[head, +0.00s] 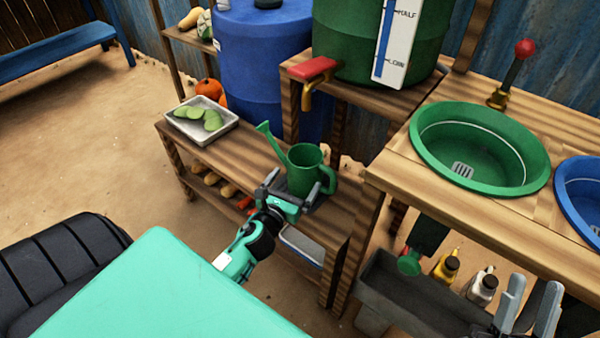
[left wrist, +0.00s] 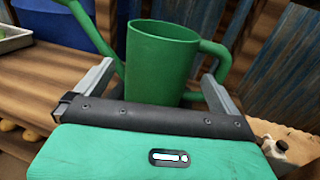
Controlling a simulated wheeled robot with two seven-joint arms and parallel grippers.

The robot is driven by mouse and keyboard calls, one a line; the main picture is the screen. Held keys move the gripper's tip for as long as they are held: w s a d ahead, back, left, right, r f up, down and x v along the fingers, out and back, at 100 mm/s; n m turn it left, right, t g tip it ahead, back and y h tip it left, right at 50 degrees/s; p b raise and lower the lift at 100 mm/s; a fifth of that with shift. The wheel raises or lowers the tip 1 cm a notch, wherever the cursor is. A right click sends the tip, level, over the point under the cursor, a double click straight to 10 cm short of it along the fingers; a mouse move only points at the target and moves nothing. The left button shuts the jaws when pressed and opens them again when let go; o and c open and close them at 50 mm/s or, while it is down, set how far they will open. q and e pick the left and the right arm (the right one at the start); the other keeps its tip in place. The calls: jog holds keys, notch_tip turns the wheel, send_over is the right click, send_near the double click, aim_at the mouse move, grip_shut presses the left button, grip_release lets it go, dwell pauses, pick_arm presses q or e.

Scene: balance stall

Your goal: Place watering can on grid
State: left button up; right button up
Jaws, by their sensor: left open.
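The green watering can (head: 305,172) stands upright on the low wooden bench, its spout pointing left and its handle on the right. A dark patch that looks like the grid (head: 319,205) shows at its base; how fully the can sits on it is hidden. My left gripper (head: 288,190) is open at the can's near side. In the left wrist view, the can (left wrist: 160,62) is between its two spread fingers, and its base is hidden behind the gripper. My right gripper (head: 528,304) is at the lower right, its grey fingers apart and empty.
A tray with green slices (head: 203,122) is on the bench to the left. A red-handled tap (head: 310,72) on the green barrel is above and behind the can. A counter with a green basin (head: 480,148) stands to the right, above a grey trough (head: 400,285).

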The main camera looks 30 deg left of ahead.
pick_arm(q)
jog(key=s+d, duration=0.1)
jog(key=s, duration=0.6)
pick_arm(e)
jog(key=shift+s+d+r, duration=0.1)
jog(key=shift+d+r, duration=0.1)
jog(key=shift+r, duration=0.05)
jog(key=shift+f, duration=0.1)
